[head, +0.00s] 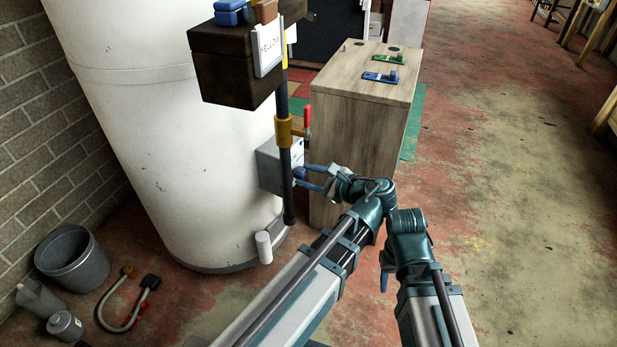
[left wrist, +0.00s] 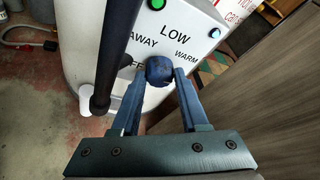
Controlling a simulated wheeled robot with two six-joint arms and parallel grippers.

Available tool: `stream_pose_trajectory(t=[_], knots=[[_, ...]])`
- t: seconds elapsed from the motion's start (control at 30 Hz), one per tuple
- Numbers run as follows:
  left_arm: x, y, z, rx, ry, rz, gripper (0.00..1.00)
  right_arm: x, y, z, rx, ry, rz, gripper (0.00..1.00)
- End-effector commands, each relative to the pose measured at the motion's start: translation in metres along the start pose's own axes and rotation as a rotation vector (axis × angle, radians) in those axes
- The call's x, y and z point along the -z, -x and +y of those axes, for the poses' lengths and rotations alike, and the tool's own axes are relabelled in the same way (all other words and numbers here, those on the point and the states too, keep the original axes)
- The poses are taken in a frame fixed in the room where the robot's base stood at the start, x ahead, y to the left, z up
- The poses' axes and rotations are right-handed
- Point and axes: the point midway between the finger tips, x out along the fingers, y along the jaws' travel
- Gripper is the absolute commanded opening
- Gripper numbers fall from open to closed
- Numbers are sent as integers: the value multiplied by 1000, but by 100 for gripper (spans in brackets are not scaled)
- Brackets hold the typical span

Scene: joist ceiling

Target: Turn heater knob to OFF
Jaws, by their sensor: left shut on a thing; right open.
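The heater is a tall white tank (head: 150,110) with a grey control box (head: 270,168) low on its side. In the left wrist view the box's white face (left wrist: 200,22) reads LOW, WARM and AWAY, with a partly covered label ending in FF at lower left. My left gripper (head: 301,174) is shut on the round dark blue knob (left wrist: 159,69), with one finger on each side. I cannot tell which label the knob points to. My right gripper (head: 384,278) is low beside the left arm, away from the heater, with its fingers partly hidden.
A dark vertical pipe (head: 285,185) with a red-handled valve (head: 307,118) passes close in front of the box. A wooden cabinet (head: 350,130) stands just right of it. A bucket (head: 72,258) and hose (head: 128,312) lie at lower left.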

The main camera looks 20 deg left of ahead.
Motion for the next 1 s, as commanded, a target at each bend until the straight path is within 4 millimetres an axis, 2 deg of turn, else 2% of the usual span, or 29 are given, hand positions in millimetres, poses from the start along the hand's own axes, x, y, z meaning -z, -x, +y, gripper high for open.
stream_pose_trajectory(t=[0.37,0.9,0.93,1.0], knots=[[1,0,2,60,150,3,0,0,-9,-1,0,0,0,50],[0,0,2,70,175,3,0,0,-10,-1,0,0,0,50],[0,0,2,70,175,3,46,0,-10,-1,0,0,0,50],[0,0,2,70,175,3,58,0,-10,-1,0,0,0,50]])
